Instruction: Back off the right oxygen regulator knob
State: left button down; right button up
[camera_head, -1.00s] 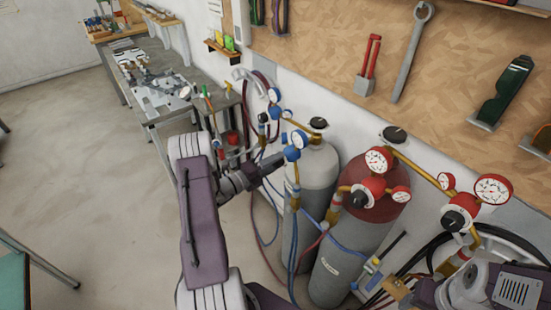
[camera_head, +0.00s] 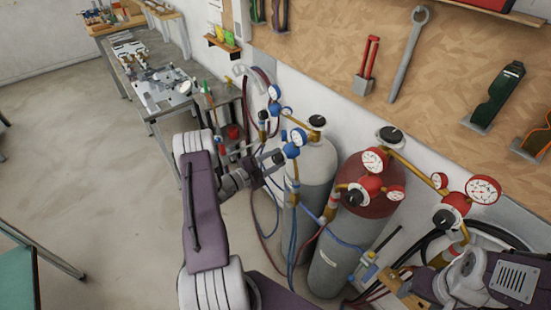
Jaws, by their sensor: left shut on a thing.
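The right oxygen regulator (camera_head: 292,150) is the blue one with a white-faced gauge (camera_head: 298,136), on the grey cylinder (camera_head: 318,165). My left gripper (camera_head: 277,157) reaches it from the left and is shut at its front, on the small dark knob. The fingers and wrist hide most of the knob, so its turn cannot be read. My right arm (camera_head: 468,278) shows at the lower right; its gripper cannot be made out.
Another blue regulator (camera_head: 274,110) stands further left. A red cylinder (camera_head: 368,210) with red regulators and gauges (camera_head: 373,160) stands to the right. Hoses hang below. A metal workbench (camera_head: 165,100) lies back left; the floor (camera_head: 90,160) on the left is clear.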

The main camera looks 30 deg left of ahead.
pick_arm(q)
jog(key=shift+n, duration=0.3)
jog(key=c, duration=0.9)
grip_release()
jog(key=shift+s+a+f, duration=0.1)
jog(key=shift+s+a, duration=0.05)
jog(key=shift+s, duration=0.05)
jog(key=b+v, duration=0.2)
jog(key=v, duration=0.6)
jog(key=shift+s+b, duration=0.3)
